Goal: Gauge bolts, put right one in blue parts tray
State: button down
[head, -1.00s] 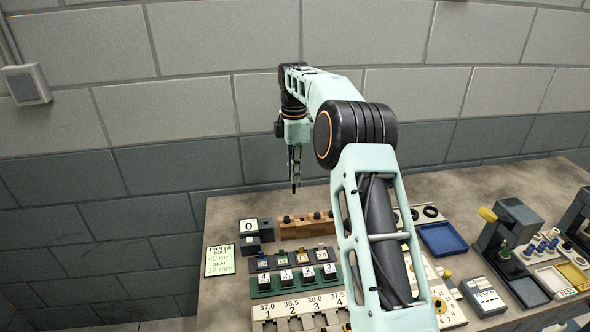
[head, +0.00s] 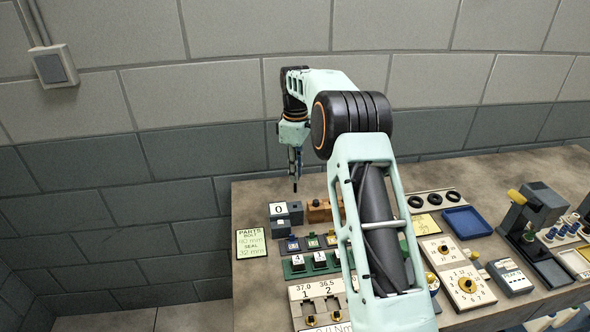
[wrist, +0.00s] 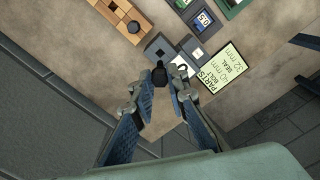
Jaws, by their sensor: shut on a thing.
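My gripper (head: 294,186) is shut on a dark bolt (wrist: 158,76), whose black end shows between the fingertips in the wrist view. It is held above the bench, close to the grey gauge block (head: 295,212) with the "0" plate (head: 278,210). In the wrist view the gauge (wrist: 160,47) lies just beyond the fingertips; contact cannot be told. The wooden bolt block (head: 317,214) stands right of the gauge, partly behind my arm. The blue parts tray (head: 467,222) is empty, right of my arm.
A card (head: 251,243) reads bolt 40 mm, seal 32 mm. Numbered green and dark racks (head: 310,262) stand in front of the gauge. A dark press (head: 532,212) stands to the right. The back wall is close.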

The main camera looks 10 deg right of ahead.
aim_at(295, 186)
jog(key=shift+f+b, duration=1.9)
jog(key=shift+b, duration=0.05)
jog(key=shift+f, duration=0.7)
jog(key=shift+f+p, duration=0.25)
jog(key=shift+p, duration=0.2)
jog(key=shift+f+b, duration=1.25)
jog(key=shift+f, duration=1.35)
dwell(0.5)
jog(key=c, duration=1.8)
grip_release()
jog(key=shift+o, duration=0.4)
